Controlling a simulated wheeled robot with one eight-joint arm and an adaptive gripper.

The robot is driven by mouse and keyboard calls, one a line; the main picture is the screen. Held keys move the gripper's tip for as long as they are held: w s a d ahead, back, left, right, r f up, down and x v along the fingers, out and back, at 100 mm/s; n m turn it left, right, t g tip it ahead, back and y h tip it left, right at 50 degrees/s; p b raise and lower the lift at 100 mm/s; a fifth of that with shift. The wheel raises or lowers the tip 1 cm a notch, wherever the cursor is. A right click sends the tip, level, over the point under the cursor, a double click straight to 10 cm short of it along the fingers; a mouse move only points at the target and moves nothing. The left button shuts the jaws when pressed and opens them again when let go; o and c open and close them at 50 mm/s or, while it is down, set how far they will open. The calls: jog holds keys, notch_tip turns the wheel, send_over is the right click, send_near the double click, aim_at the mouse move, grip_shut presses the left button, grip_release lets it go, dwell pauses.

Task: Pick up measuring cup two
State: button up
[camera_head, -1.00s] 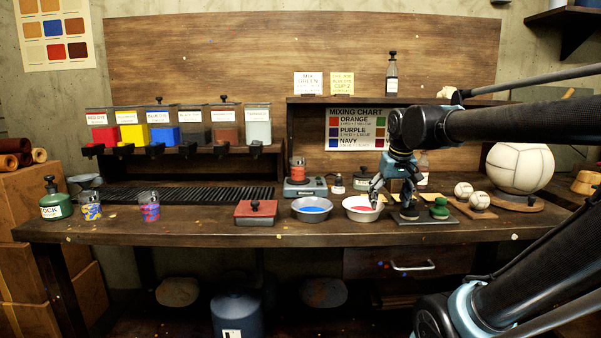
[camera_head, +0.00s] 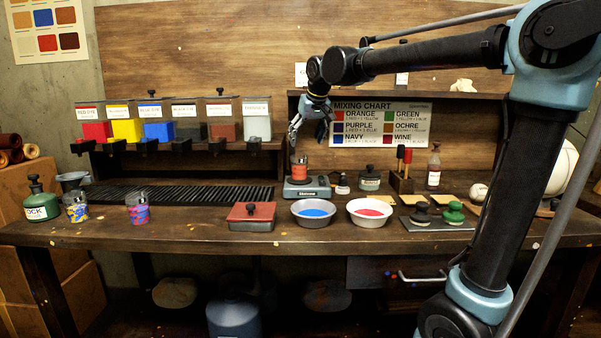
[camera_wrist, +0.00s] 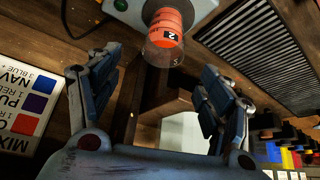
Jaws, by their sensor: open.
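Measuring cup two is a clear cup with an orange-red band and a "2" label (camera_wrist: 166,30). In the head view the cup (camera_head: 299,168) stands upright on the grey-green scale (camera_head: 306,188) near the middle of the bench. My gripper (camera_head: 293,138) is just above and slightly left of the cup, its fingers apart and empty. In the wrist view my gripper (camera_wrist: 160,90) shows both fingers spread, with the cup beyond the fingertips, between them near the top edge. The cup does not touch either finger there.
A blue-filled bowl (camera_head: 314,212) and a red-filled bowl (camera_head: 369,211) stand in front of the scale. A red lidded box (camera_head: 252,217) is to their left. The dye dispenser shelf (camera_head: 186,148) is at left, the mixing chart (camera_head: 380,125) behind.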

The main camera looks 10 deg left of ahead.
aim_at(297, 167)
jog(key=x, duration=0.9)
jog(key=shift+w+f, duration=0.1)
jog(key=shift+f, duration=0.1)
jog(key=shift+x, duration=2.65)
jog(key=shift+a, duration=0.2)
jog(key=c, duration=1.4)
jog(key=shift+o, duration=0.2)
jog(key=shift+r, duration=0.2)
notch_tip(297, 167, up, 17)
jog(key=shift+s, duration=0.2)
